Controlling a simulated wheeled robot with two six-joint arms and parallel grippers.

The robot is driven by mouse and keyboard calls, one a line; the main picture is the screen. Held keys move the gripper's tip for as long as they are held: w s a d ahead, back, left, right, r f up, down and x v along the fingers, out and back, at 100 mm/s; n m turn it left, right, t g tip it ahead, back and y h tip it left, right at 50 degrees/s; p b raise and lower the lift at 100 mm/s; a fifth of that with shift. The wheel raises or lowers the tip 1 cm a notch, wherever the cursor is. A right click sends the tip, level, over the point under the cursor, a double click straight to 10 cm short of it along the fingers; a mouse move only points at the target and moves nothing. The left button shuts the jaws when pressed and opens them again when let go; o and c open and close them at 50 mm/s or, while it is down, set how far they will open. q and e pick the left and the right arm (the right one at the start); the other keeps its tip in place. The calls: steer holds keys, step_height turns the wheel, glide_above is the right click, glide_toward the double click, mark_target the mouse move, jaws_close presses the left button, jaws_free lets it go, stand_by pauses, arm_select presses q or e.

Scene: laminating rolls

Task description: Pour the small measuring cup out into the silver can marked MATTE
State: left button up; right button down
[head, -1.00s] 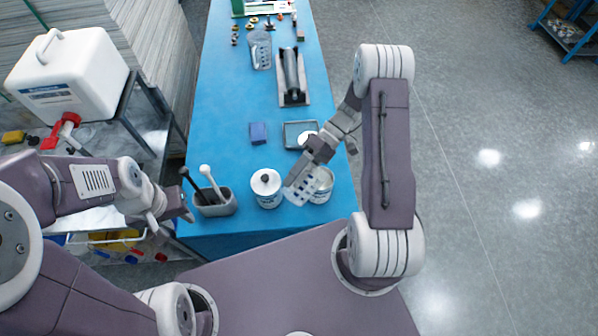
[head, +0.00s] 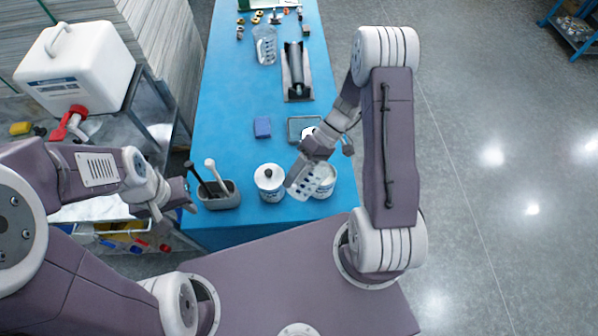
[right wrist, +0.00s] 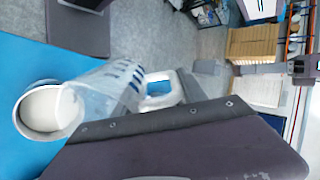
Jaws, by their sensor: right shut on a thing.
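The small measuring cup (head: 298,178) is clear with blue marks. My right gripper (head: 312,158) is shut on it and holds it tilted, mouth down to the left in the right wrist view (right wrist: 108,88). An open can (head: 323,182) stands on the bench just under and beside the cup. In the right wrist view the cup's mouth overlaps the can's opening (right wrist: 42,108), and the can looks white inside. I cannot read the can's label or see liquid flowing. My left gripper (head: 172,203) is empty beside the bench's left edge; its jaw opening is unclear.
A lidded white can (head: 269,183) with a dark knob stands just left of the open can. A grey holder (head: 220,197) with two handled tools is further left. A blue block (head: 262,127), a grey tray (head: 300,124), a roller (head: 296,75) and a larger measuring jug (head: 265,45) lie farther back.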

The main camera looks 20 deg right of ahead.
steer(key=shift+s+a+h, duration=0.15)
steer(key=shift+a+h, duration=0.15)
steer(key=shift+h, duration=0.1)
steer(key=shift+d+f, duration=0.15)
steer(key=shift+r, duration=0.2)
steer(key=shift+a+r+t+h+p, duration=0.2)
steer(key=shift+r+t+h+p, duration=0.2)
steer(key=shift+t+h, duration=0.25)
steer(key=shift+h, duration=0.35)
steer(key=shift+s+a+r+t+h, duration=0.1)
steer(key=shift+a+t+h, duration=0.15)
steer(key=shift+h, duration=0.15)
